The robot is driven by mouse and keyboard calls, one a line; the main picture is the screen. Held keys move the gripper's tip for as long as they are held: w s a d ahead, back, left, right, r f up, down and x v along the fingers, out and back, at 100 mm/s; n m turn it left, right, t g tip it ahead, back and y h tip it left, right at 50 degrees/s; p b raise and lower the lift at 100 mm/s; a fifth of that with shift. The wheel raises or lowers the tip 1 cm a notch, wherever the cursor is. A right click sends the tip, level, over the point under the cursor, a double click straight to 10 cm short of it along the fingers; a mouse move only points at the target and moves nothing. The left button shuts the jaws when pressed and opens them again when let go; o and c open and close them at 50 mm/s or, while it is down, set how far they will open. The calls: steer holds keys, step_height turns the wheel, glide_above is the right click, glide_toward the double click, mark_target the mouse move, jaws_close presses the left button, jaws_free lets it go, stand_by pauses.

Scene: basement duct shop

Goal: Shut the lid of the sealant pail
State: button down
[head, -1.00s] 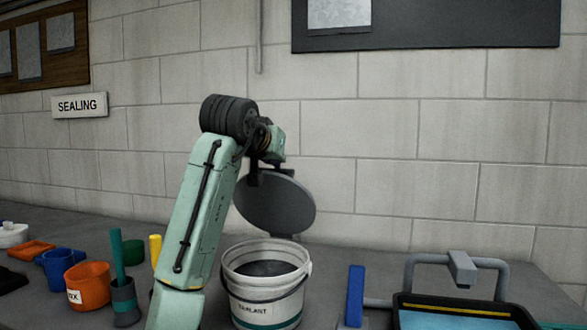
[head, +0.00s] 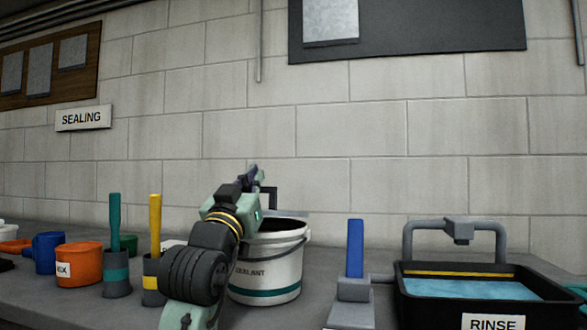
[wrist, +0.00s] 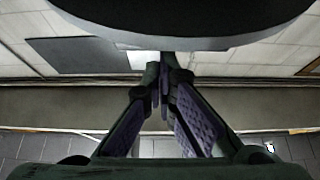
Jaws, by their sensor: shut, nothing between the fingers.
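A blue-handled tool (head: 355,250) and a black rinse tray (head: 490,305) with a grey frame stand to the right. Left are a yellow-handled brush (head: 155,225), a teal-handled brush (head: 115,230), an orange pot (head: 80,265) and a blue mug (head: 48,252). The block wall is behind.

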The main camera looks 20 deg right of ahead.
steer(key=shift+s+a+f+t+b, duration=0.2)
steer(key=shift+f+b, duration=0.1)
steer(key=shift+f, duration=0.25)
steer(key=shift+s+a+f+t+b, duration=0.1)
steer(key=shift+s+f+b, duration=0.15)
steer(key=shift+f, duration=0.25)
steer(key=shift+s+a+f+b, duration=0.1)
steer(key=shift+s+f+b, duration=0.1)
steer(key=shift+f+b, duration=0.45)
steer(key=shift+f, duration=0.15)
